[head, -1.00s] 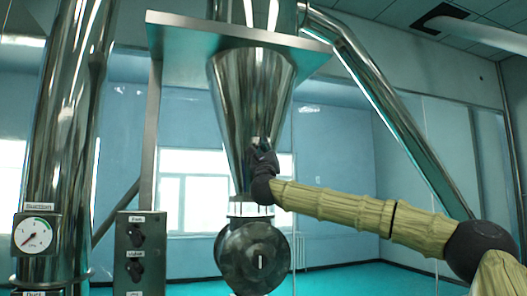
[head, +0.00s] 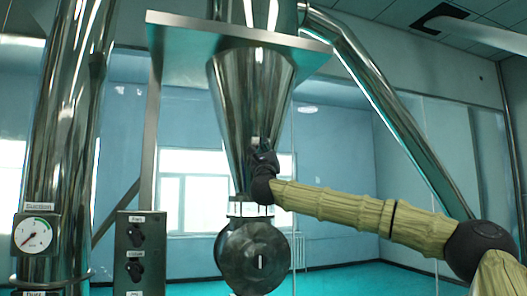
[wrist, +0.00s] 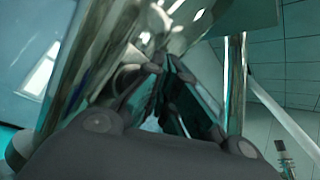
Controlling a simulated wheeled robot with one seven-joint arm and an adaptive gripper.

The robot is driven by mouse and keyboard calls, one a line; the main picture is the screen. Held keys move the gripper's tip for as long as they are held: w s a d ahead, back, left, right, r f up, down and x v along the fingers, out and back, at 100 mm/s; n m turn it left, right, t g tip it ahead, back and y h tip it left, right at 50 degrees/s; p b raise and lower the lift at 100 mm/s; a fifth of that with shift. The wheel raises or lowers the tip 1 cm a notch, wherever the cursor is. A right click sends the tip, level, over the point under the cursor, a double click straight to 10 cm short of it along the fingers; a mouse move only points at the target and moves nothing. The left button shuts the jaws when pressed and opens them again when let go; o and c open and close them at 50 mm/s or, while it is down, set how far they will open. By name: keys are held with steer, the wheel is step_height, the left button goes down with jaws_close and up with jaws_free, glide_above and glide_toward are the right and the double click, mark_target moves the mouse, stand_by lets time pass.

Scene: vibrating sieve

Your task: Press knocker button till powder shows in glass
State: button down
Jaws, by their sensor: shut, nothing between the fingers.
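The steel cone hopper (head: 228,95) hangs in the middle of the head view. A small pale knob (head: 255,142), which looks like the knocker button, shows low on the cone, just above my gripper (head: 262,156). My gripper is shut and empty, in front of the lower cone; I cannot tell whether it touches the knob. The wrist view shows my fingers (wrist: 160,85) close to shiny curved steel. Below the cone is a short pale band (head: 245,210), apparently the glass; whether powder shows in it is unclear.
A round dark valve body (head: 252,257) sits under the band. A steel pipe with a suction gauge (head: 35,234) stands at left, beside a knob panel (head: 135,255). A slanted pipe (head: 375,95) runs down at right, behind my arm.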

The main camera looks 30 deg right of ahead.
steer(key=shift+w, duration=0.25)
steer(key=shift+w+b, duration=0.2)
steer(key=shift+b, duration=0.1)
steer(key=shift+w+d, duration=0.25)
steer(key=shift+w, duration=0.5)
stand_by(1.4)
steer(key=shift+s, duration=0.1)
stand_by(0.4)
steer(key=shift+s+a+b, duration=0.15)
steer(key=shift+s+b, duration=0.35)
steer(key=shift+b, duration=0.1)
steer(key=shift+s+a+b, duration=0.15)
steer(key=shift+s+b, duration=0.35)
steer(key=shift+b, duration=0.1)
steer(key=shift+f, duration=0.1)
